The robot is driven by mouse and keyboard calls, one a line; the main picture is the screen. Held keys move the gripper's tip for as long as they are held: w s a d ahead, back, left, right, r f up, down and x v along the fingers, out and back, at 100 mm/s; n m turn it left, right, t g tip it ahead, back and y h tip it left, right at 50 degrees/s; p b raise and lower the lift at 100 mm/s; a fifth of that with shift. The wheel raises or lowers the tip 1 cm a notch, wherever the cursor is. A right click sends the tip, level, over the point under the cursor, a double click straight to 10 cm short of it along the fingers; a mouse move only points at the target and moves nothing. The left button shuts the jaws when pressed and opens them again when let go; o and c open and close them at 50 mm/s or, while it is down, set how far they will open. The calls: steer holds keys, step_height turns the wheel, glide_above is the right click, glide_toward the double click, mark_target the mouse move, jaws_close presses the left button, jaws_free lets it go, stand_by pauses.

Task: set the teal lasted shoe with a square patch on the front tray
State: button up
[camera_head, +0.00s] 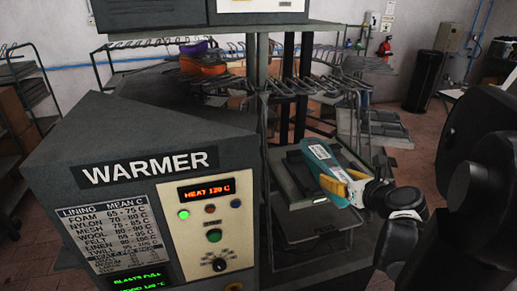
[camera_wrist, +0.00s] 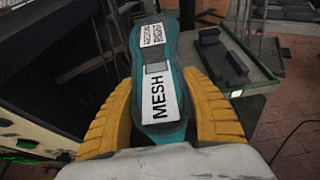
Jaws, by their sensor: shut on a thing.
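The teal lasted shoe (camera_head: 323,165) is held in the air, sole toward the wrist camera. In the wrist view the shoe (camera_wrist: 136,62) shows a white MESH label, a second label ending in RIGHT, and a dark square patch between them. My gripper (camera_head: 343,187), with yellow fingers, is shut on the shoe's near end; in the wrist view the gripper (camera_wrist: 165,108) has one finger on each side. A tray with a light rim (camera_head: 293,186) lies behind and below the shoe, partly hidden by it. It also shows in the wrist view (camera_wrist: 262,77), right of the shoe, with dark blocks on it.
The warmer (camera_head: 140,160) fills the left, with lit HEAT 120 C display and a lining temperature chart. A rack (camera_head: 290,85) with wire hangers stands behind, holding an orange shoe (camera_head: 203,66) and a purple one (camera_head: 194,47). A lower shelf (camera_head: 308,226) sits beneath the tray.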

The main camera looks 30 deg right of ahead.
steer(key=shift+w+d+f+b, duration=0.15)
steer(key=shift+w+d+b, duration=0.2)
steer(key=shift+w, duration=1.4)
steer(key=shift+w+d+f+b, duration=0.15)
steer(key=shift+w+d, duration=0.35)
steer(key=shift+w, duration=1.3)
steer(key=shift+w+d+f+b, duration=0.1)
steer(key=shift+w+d+b, duration=0.3)
steer(key=shift+w, duration=1.35)
steer(key=shift+r+x, duration=0.2)
steer(key=shift+x, duration=0.75)
steer(key=shift+r+x, duration=0.2)
steer(key=shift+x, duration=0.75)
steer(key=shift+w+d+f+b, duration=0.1)
steer(key=shift+w+f+b, duration=0.05)
steer(key=shift+w+b, duration=0.25)
steer(key=shift+f+b, duration=1.05)
steer(key=shift+f, duration=0.2)
steer(key=shift+s+f+b, duration=0.1)
steer(key=shift+f+b, duration=0.45)
steer(key=shift+f, duration=0.05)
steer(key=o, duration=1.5)
steer(key=shift+c, duration=0.2)
steer(key=v, duration=1.2)
